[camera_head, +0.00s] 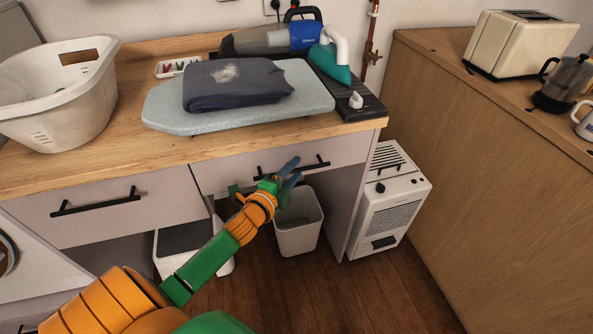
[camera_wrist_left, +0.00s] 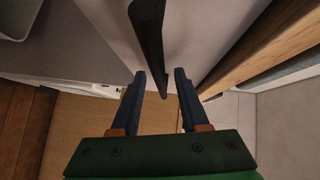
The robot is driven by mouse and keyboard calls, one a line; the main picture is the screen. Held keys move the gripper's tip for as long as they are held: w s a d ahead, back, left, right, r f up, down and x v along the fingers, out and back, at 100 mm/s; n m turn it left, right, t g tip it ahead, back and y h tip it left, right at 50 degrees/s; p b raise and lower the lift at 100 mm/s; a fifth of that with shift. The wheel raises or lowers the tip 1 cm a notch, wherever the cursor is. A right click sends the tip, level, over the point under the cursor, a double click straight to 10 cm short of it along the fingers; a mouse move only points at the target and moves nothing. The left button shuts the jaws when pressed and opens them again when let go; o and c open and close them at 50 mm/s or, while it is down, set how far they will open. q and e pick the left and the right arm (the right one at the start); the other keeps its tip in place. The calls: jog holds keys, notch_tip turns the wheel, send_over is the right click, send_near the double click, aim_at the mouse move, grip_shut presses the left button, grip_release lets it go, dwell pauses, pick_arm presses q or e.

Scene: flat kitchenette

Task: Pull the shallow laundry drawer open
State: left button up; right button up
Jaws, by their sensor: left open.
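The shallow drawer (camera_head: 345,151) under the right part of the worktop looks shut, its pale front flush below the counter edge. Its black bar handle (camera_head: 313,166) runs along the front and is partly hidden by my left gripper. My left gripper (camera_head: 289,169) is at this handle, with its blue fingers open. In the left wrist view the handle (camera_wrist_left: 148,25) comes down from the top, and its lower end reaches between the two spread fingertips (camera_wrist_left: 160,75). I cannot tell whether either finger touches it. My right gripper is not in view.
A second drawer (camera_head: 100,207) with a black handle is at the left. An ironing board (camera_head: 310,90) with folded dark cloth (camera_head: 235,85), a steamer and a white basket (camera_head: 60,120) stand on the worktop. Below are a grey bin (camera_head: 298,235) and a white heater (camera_head: 395,205).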

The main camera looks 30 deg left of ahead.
pick_arm(q)
jog(key=shift+w, duration=0.2)
grip_shut()
jog(key=shift+s, duration=0.1)
dwell(1.2)
